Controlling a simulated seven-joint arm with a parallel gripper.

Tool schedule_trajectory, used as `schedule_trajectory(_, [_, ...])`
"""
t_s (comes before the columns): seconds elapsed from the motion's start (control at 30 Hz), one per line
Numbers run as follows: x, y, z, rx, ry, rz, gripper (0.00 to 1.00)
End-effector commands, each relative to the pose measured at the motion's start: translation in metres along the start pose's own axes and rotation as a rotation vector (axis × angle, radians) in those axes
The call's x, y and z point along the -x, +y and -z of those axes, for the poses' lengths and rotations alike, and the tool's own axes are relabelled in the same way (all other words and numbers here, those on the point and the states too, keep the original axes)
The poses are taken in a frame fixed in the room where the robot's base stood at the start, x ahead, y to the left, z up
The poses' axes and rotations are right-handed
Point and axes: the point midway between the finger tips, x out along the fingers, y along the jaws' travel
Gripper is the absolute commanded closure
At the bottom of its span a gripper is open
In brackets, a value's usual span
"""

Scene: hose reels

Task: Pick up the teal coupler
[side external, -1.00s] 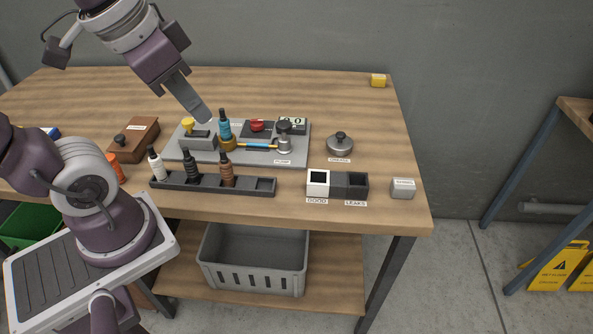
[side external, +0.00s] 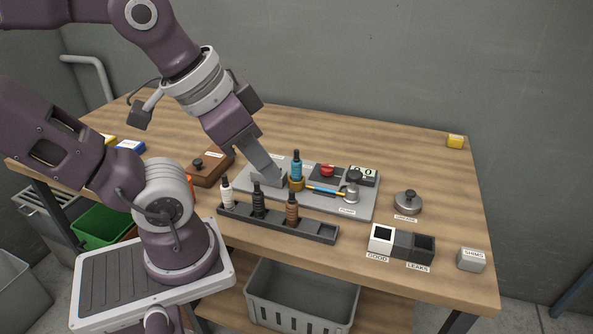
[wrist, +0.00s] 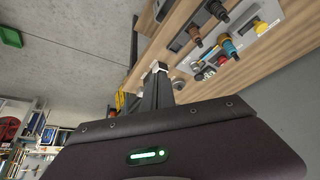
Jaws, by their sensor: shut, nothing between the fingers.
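The teal coupler (side external: 296,166) stands upright on a brass-coloured base on the grey station board (side external: 331,211), near the board's middle. It also shows in the wrist view (wrist: 229,48), upper right. My gripper (side external: 275,180) is shut and empty. In the side view its tip overlaps the grey block just left of the teal coupler, and a gap separates it from the coupler. Its height above the board is hard to tell. The wrist view shows the closed fingers (wrist: 158,72) with the coupler off to their right.
A dark rack (side external: 275,227) in front holds white, black and brown couplers. The pump (side external: 352,187), a red button (side external: 328,170) and a blue-orange bar (side external: 325,190) sit right of the teal coupler. GOOD and LEAKS bins (side external: 401,243) stand front right.

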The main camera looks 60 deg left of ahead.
Motion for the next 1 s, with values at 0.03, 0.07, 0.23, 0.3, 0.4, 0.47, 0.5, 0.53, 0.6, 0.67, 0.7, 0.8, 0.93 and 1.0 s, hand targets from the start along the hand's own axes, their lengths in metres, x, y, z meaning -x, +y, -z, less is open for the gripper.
schedule_trajectory(0.03, [0.0, 0.0, 0.0, 0.0, 0.0, 0.0, 1.0])
schedule_trajectory(0.07, [0.0, 0.0, 0.0, 0.0, 0.0, 0.0, 1.0])
schedule_trajectory(0.23, [0.0, 0.0, 0.0, 0.0, 0.0, 0.0, 0.86])
schedule_trajectory(0.3, [0.0, 0.0, 0.0, 0.0, 0.0, 0.0, 0.72])
schedule_trajectory(0.4, [0.0, 0.0, 0.0, 0.0, 0.0, 0.0, 0.62])
schedule_trajectory(0.47, [0.0, 0.0, 0.0, 0.0, 0.0, 0.0, 0.62])
schedule_trajectory(0.5, [0.0, 0.0, 0.0, 0.0, 0.0, 0.0, 0.62])
schedule_trajectory(0.53, [0.0, 0.0, 0.0, 0.0, 0.0, 0.0, 0.62])
schedule_trajectory(0.6, [0.0, 0.0, 0.0, 0.0, 0.0, 0.0, 0.62])
schedule_trajectory(0.67, [-0.002, -0.002, -0.001, -0.01, -0.013, 0.007, 0.62])
schedule_trajectory(0.7, [-0.007, -0.005, -0.005, -0.036, -0.05, 0.026, 0.62])
schedule_trajectory(0.8, [-0.032, -0.032, -0.027, -0.207, -0.26, 0.141, 0.62])
schedule_trajectory(0.93, [-0.058, -0.095, -0.05, -0.627, -0.633, 0.361, 0.62])
schedule_trajectory(1.0, [-0.068, -0.128, -0.044, -0.892, -0.799, 0.47, 0.62])
